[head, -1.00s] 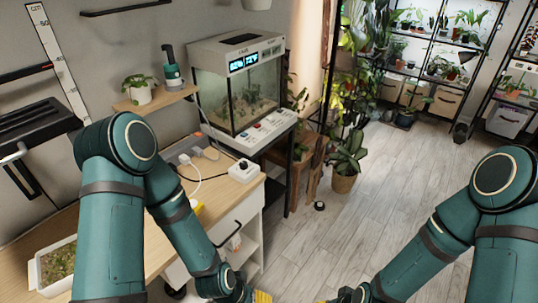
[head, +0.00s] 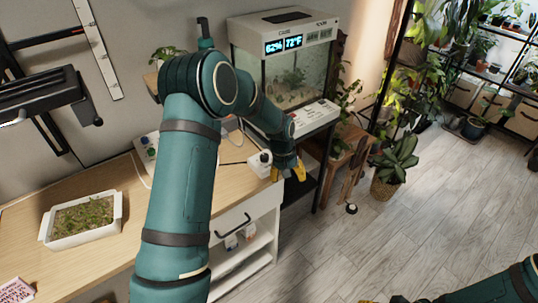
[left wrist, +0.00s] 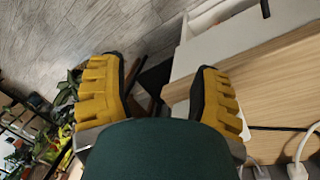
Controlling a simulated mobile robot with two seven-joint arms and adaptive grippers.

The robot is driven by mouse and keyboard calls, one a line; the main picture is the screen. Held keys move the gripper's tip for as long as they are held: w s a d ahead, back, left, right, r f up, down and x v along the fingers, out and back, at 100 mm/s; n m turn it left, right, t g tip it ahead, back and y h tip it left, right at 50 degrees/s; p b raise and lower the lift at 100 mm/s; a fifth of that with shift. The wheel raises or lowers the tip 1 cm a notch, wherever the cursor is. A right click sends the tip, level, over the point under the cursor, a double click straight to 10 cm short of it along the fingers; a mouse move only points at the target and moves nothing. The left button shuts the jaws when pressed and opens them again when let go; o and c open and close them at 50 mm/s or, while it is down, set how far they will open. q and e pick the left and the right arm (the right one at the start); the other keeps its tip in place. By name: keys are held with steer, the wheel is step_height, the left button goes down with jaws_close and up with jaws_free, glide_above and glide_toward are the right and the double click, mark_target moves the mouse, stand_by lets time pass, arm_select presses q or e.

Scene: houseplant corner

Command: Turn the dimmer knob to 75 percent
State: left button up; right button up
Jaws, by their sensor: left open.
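The dimmer is a small white box (head: 259,168) near the right end of the wooden desk, with a dark knob (head: 265,157) on top. The knob's setting is too small to read. My left gripper (head: 288,172) is just right of the dimmer in the head view, by the desk's edge. Its yellow fingers are spread and empty, also in the left wrist view (left wrist: 158,100). There the right finger hides most of a white thing that I cannot identify for sure. Only a yellow bit of my right gripper (head: 369,301) shows at the bottom edge, so its state is unclear.
A glass tank (head: 292,75) with a lit display stands behind the gripper, with a white control strip (head: 315,115) before it. A power strip (head: 148,150) and cables lie on the desk. A white tray of seedlings (head: 62,238) stands left. A potted plant (head: 385,187) stands on the floor.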

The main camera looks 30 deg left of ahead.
arm_select(q)
step_height(320, 180, up, 8)
steer(key=n+y, duration=0.1)
glide_above(265, 155)
steer(key=d, duration=0.4)
steer(key=shift+s, duration=0.2)
steer(key=a+r+n, duration=0.2)
steer(key=a+r, duration=0.2)
steer(key=r, duration=0.2)
steer(key=shift+g+y, duration=0.4)
step_height(265, 155, down, 14)
steer(key=b, duration=0.3)
steer(key=shift+w+r, duration=0.1)
jaws_close()
